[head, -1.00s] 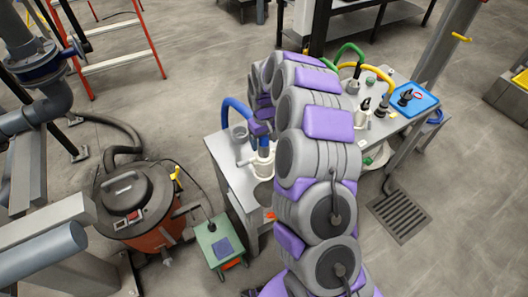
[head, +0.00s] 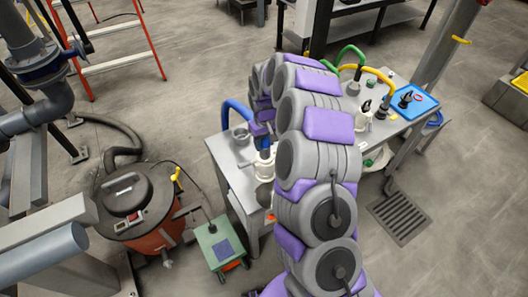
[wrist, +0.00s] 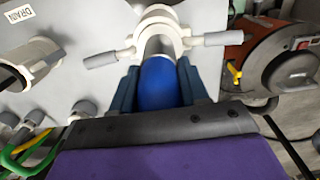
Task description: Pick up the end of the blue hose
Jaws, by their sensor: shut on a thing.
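The blue hose (head: 236,106) arches up from the left part of the grey table and passes behind my arm in the head view. In the wrist view its blue end section (wrist: 158,84) sits between the two dark blue fingers of my gripper (wrist: 158,78), which is shut on it. Just beyond the fingers is a white coupling (wrist: 158,30) with a grey lever on each side. The hose end points at the coupling; I cannot tell whether they are joined. The coupling also shows in the head view (head: 264,167). My arm hides much of the gripper there.
The grey table (head: 226,170) also holds a green hose (head: 350,50), a yellow hose (head: 378,72) and a blue tray (head: 420,103). A fitting by a "DRAIN" label (wrist: 20,12) lies to the left in the wrist view. An orange vacuum (head: 150,238) stands left of the table.

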